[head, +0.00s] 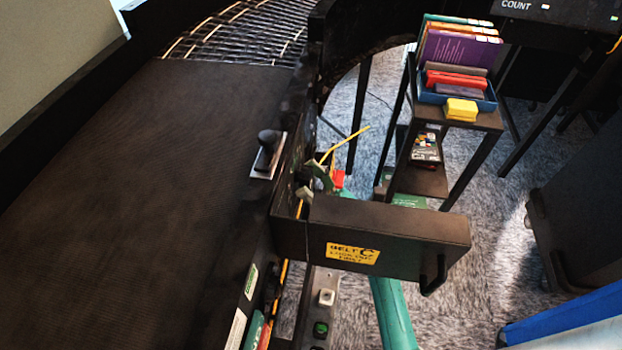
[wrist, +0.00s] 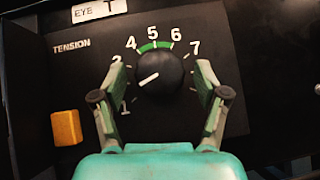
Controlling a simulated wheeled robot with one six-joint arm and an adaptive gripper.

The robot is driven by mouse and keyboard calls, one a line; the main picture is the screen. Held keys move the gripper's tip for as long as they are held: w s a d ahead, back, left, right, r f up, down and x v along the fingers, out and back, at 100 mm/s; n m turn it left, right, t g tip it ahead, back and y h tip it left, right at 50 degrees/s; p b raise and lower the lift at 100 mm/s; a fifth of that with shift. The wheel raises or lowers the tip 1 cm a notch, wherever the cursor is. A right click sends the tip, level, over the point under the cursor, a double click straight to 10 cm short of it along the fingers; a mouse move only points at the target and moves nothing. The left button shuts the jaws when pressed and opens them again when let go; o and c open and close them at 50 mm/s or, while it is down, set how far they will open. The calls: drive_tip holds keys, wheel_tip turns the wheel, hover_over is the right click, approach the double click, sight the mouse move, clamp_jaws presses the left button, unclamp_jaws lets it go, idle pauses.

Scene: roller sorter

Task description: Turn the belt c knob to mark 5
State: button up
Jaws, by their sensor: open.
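The belt c knob (wrist: 158,72) is round and black on a dark panel marked TENSION in the wrist view. Its white pointer line points left and slightly down, below the partly hidden number at the left. Mark 5 (wrist: 152,34) is at the top, over a green arc. My gripper (wrist: 153,84) is open, with its fingers to the left and right of the knob; I cannot tell whether they touch it. The left finger covers part of the scale.
A yellow-orange button (wrist: 66,127) sits left of the knob. In the head view, the panel has a black handle (head: 435,275). A dark belt (head: 150,170) fills the left, with a black lever (head: 268,145) at its edge. A cart (head: 485,121) of books stands behind.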

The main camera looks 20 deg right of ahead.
drive_tip(key=c, duration=1.1)
drive_tip(key=shift+s+a+m+t+h, duration=0.1)
drive_tip(key=shift+m+t+h, duration=1.1)
drive_tip(key=shift+m+h, duration=0.75)
drive_tip(key=shift+c, duration=0.2)
drive_tip(key=shift+m+t+h, duration=0.5)
drive_tip(key=shift+m+h, duration=0.25)
drive_tip(key=shift+m, duration=0.8)
drive_tip(key=o, duration=1.1)
drive_tip(key=shift+o, duration=0.2)
drive_tip(key=v, duration=0.7)
drive_tip(key=shift+s+f, duration=0.15)
